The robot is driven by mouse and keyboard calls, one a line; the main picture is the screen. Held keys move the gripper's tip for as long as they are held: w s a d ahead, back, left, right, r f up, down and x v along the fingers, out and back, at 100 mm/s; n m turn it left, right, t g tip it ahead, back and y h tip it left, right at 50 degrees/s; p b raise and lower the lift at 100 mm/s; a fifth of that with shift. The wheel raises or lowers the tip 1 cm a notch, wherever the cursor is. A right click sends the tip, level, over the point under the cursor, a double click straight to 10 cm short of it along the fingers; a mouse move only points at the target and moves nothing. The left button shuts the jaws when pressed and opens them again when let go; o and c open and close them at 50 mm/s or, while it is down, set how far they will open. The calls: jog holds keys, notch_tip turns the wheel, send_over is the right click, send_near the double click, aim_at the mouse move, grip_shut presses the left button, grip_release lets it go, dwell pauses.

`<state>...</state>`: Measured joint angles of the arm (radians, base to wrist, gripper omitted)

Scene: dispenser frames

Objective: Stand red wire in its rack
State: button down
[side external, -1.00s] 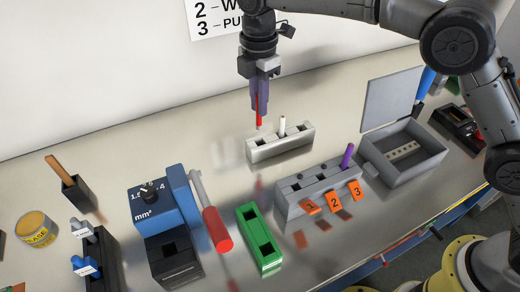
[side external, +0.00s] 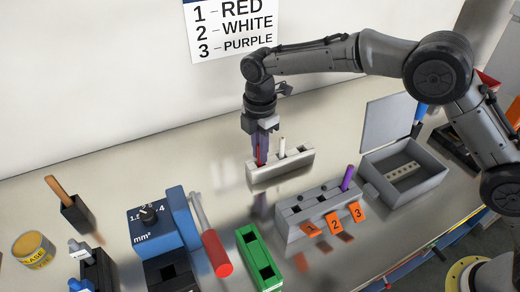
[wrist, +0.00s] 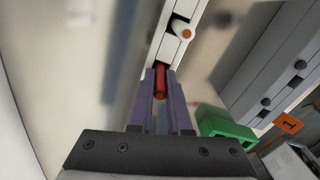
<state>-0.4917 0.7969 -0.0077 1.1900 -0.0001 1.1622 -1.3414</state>
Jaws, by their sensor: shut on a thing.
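My gripper (side external: 260,161) is shut on the red wire (side external: 258,157), which it holds upright at the left end of the pale rack (side external: 284,172). In the wrist view the red wire (wrist: 161,80) shows between the purple fingers (wrist: 161,74), in line with the rack's (wrist: 168,52) near slot. The fingers hide its lower end, so I cannot tell how deep it sits. A white wire (side external: 282,147) stands in the rack's middle slot; it also shows in the wrist view (wrist: 182,31).
A grey block (side external: 303,222) with orange tags 1, 2 and 3 stands in front, a purple wire (side external: 347,178) at tag 3. A green holder (side external: 256,256), a blue wire tool (side external: 157,222) and an open grey box (side external: 422,179) stand around. A wall sign (side external: 232,25) lists red, white, purple.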

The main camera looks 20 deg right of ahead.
jog(key=shift+f, duration=0.15)
jog(key=c, duration=0.9)
grip_release()
jog(key=shift+o, duration=0.2)
notch_tip(320, 180, up, 12)
jog(key=shift+f, duration=0.1)
jog(key=shift+r, duration=0.3)
